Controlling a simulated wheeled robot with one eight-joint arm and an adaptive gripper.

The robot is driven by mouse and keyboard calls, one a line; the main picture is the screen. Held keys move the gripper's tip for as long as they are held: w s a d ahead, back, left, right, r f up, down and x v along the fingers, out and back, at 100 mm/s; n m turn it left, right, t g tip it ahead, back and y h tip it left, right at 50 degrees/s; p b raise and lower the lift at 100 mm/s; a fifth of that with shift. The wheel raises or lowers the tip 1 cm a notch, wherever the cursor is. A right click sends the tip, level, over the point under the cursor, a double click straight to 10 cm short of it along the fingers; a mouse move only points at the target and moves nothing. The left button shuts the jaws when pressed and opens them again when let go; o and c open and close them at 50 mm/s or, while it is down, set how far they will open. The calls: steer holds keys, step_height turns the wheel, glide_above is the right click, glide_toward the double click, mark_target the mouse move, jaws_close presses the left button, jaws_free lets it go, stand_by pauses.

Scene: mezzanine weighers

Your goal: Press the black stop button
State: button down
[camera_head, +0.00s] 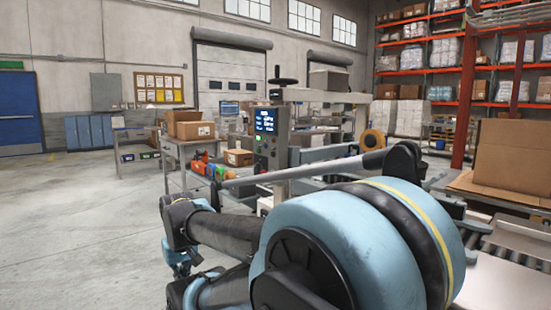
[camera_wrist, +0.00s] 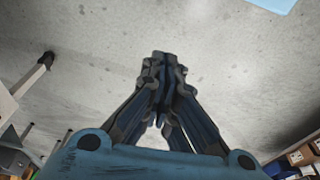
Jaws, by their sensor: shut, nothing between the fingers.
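A grey control panel (camera_head: 266,148) stands on a machine near the middle of the head view. The panel is not recognizable in the wrist view.
A table with cardboard boxes (camera_head: 195,130) stands left of the panel. Colored items (camera_head: 204,165) lie near its right side. A large open carton (camera_head: 510,160) is at right by a roller conveyor. Concrete floor (camera_head: 80,220) is free at left. A leg (camera_wrist: 35,72) shows in the wrist view.

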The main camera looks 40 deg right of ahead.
mark_target(273, 154)
steer(key=w+d+r+t+h, duration=0.1)
steer(key=w+d+r+t, duration=0.3)
steer(key=w, duration=0.7)
steer(key=w+d+r+t+h, duration=0.1)
steer(key=w+d+r+t, duration=0.2)
steer(key=w+d+r, duration=0.6)
steer(key=w+d+r+t+h, duration=0.1)
steer(key=w+d+r+t, duration=0.2)
steer(key=w, duration=1)
steer(key=w+d+r+m+t+h, duration=0.1)
steer(key=w+d+r+t+h, duration=0.2)
steer(key=d, duration=0.4)
steer(key=w+d+r+h, duration=0.1)
steer(key=w+d+r, duration=0.2)
steer(key=w+d, duration=0.3)
steer(key=s+d+r+m+h, duration=0.2)
steer(key=d+h, duration=0.5)
steer(key=d, duration=1)
steer(key=shift+d+t, duration=0.15)
steer(key=shift+t, duration=0.25)
steer(key=shift+d+r, duration=0.1)
steer(key=shift+w+d, duration=0.2)
steer(key=shift+d, duration=1.95)
steer(key=shift+w+d, duration=0.2)
steer(key=shift+d, duration=1.95)
